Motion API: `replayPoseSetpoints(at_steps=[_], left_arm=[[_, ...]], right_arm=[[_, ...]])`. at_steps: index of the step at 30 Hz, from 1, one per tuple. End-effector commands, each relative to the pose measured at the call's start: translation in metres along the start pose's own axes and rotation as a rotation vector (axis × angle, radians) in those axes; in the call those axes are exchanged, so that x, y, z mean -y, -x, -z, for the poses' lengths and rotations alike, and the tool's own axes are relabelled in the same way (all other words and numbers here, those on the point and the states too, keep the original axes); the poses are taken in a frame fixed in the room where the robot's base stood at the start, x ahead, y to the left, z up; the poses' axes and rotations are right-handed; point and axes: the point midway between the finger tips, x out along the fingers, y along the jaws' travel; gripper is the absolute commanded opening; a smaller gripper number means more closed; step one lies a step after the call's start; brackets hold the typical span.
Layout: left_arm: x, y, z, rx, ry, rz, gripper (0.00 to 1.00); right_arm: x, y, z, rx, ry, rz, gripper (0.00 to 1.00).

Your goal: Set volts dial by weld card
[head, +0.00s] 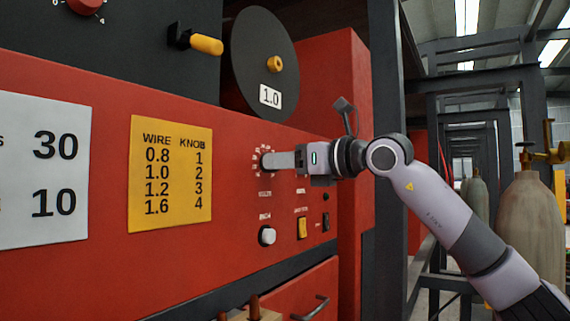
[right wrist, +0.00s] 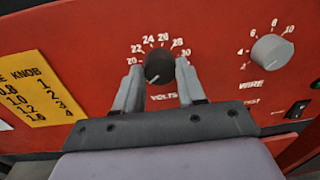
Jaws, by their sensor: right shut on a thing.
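The volts dial (right wrist: 159,66) is a black round knob on the red panel, with a white scale from 20 to 30 around it in the right wrist view. My right gripper (right wrist: 159,84) has one finger on each side of the knob and is shut on it. In the head view the right gripper (head: 272,160) covers most of the dial. I cannot read the knob's setting clearly. A white card (head: 40,170), cut off at the left, shows 30 above 10. My left gripper is not in view.
A yellow wire/knob card (head: 170,175) is on the panel. A grey wire knob (right wrist: 272,52) is right of the dial. A spool (head: 262,65) marked 1.0 hangs above. Gas cylinders (head: 530,215) stand right.

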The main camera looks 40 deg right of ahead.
Motion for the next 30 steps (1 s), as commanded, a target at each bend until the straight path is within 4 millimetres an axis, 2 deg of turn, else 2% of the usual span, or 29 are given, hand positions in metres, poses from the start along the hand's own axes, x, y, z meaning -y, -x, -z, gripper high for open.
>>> replayPoseSetpoints(at_steps=[8, 30], left_arm=[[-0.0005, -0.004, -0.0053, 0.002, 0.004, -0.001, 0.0], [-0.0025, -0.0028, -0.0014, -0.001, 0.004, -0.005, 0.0]], right_arm=[[0.0006, -0.0004, 0.0001, -0.012, -0.243, -0.003, 0.09], [0.0036, -0.0001, -0.0016, -0.05, -0.946, -0.01, 0.09]])
